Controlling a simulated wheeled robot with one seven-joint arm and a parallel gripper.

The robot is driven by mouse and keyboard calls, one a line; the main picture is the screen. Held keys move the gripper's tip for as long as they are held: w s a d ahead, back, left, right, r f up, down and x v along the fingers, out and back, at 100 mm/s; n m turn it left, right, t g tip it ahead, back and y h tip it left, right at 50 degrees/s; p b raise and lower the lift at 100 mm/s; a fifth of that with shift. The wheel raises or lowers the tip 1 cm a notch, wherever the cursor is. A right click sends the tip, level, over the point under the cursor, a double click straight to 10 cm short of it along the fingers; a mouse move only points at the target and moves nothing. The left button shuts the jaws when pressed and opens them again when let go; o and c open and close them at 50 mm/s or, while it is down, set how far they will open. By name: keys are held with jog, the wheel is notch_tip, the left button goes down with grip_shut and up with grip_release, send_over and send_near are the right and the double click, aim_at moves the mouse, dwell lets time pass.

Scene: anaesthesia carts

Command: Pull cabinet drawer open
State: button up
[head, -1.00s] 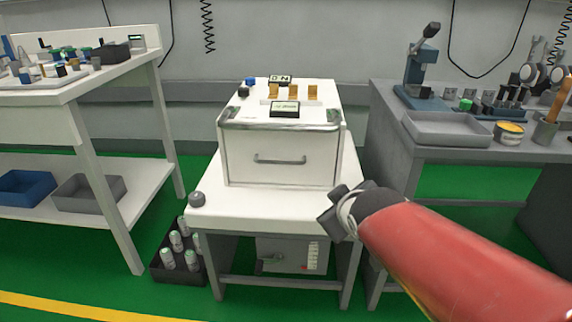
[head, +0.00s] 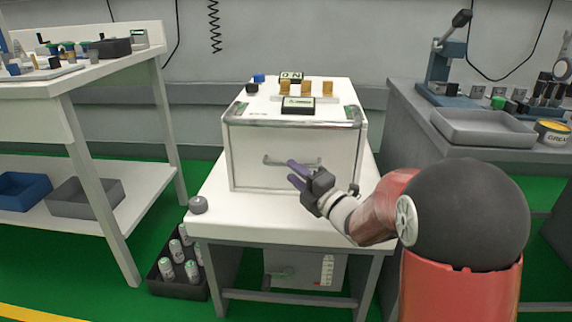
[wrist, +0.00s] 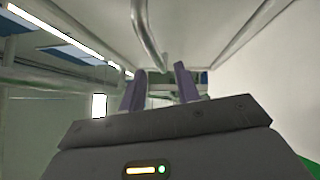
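The white cabinet (head: 245,150) sits on a small white table, and its drawer front looks closed. A grey bar handle (head: 272,160) runs across the front, its right part hidden behind my gripper. My gripper (head: 292,171) is in front of the drawer with its two purple fingers pointing at the handle. The fingers are spread with nothing visible between them. In the wrist view my gripper (wrist: 161,80) shows the same gap, and a metal bar (wrist: 147,35), likely the handle, shows just beyond and above the fingertips. Whether the fingers touch the handle I cannot tell.
A round grey knob (head: 198,204) sits on the white table's (head: 225,215) left front. Small blocks and a display (head: 298,105) stand on the cabinet. A black crate of bottles (head: 165,285) is on the floor at left. A grey bench (head: 405,130) stands close at right.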

aim_at(283, 164)
jog(key=x, duration=0.5)
grip_shut()
